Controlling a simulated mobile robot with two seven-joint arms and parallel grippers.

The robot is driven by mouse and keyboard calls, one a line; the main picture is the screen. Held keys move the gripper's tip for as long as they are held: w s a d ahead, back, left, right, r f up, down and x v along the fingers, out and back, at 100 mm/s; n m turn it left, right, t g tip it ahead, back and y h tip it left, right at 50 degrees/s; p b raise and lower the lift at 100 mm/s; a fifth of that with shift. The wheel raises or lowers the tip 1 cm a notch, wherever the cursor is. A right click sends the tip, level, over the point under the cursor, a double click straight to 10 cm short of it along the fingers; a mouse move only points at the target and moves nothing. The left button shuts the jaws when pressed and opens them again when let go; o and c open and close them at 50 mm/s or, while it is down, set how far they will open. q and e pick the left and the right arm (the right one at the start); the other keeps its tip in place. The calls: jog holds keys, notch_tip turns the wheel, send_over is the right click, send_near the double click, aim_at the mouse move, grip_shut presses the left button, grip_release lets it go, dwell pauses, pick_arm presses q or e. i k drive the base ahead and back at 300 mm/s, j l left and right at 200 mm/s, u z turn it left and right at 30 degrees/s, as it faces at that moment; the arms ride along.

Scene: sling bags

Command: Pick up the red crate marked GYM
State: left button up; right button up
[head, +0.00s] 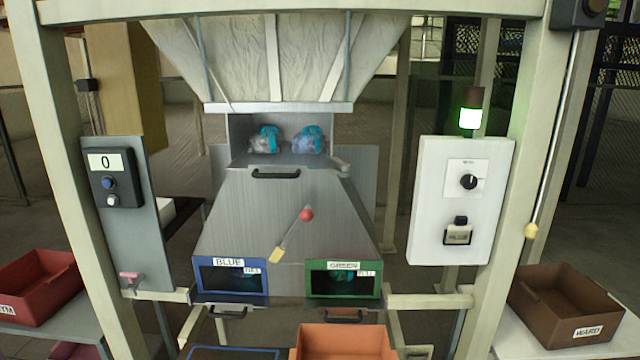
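A red crate (42,290) sits at the left edge of the head view, on a grey shelf (85,318). It looks empty from here. The white label (7,310) on its front is cut off by the picture edge, so only its last letters show. Neither of my grippers is in view.
A brown crate marked WARD (566,302) stands on a light table at right. An orange crate (345,342) is at bottom centre. A frame post (72,180) and grey control panel (115,215) stand right of the red crate. The hopper's BLUE (231,276) and GREEN (344,279) bins are central.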

aim_at(34, 286)
jog(key=u, duration=1.7)
jog(key=i+j+u, duration=0.2)
jog(key=i, duration=0.15)
jog(key=i+j+u, duration=0.1)
jog(key=i+u, duration=0.15)
jog(key=i, duration=0.15)
jog(key=i+u, duration=0.35)
jog(key=i, duration=1.8)
jog(key=i+j+z, duration=0.15)
jog(key=i, duration=0.6)
jog(key=i+j+z, duration=0.15)
jog(key=i+z, duration=0.35)
jog(key=i+j+z, duration=0.3)
jog(key=i+z, duration=0.15)
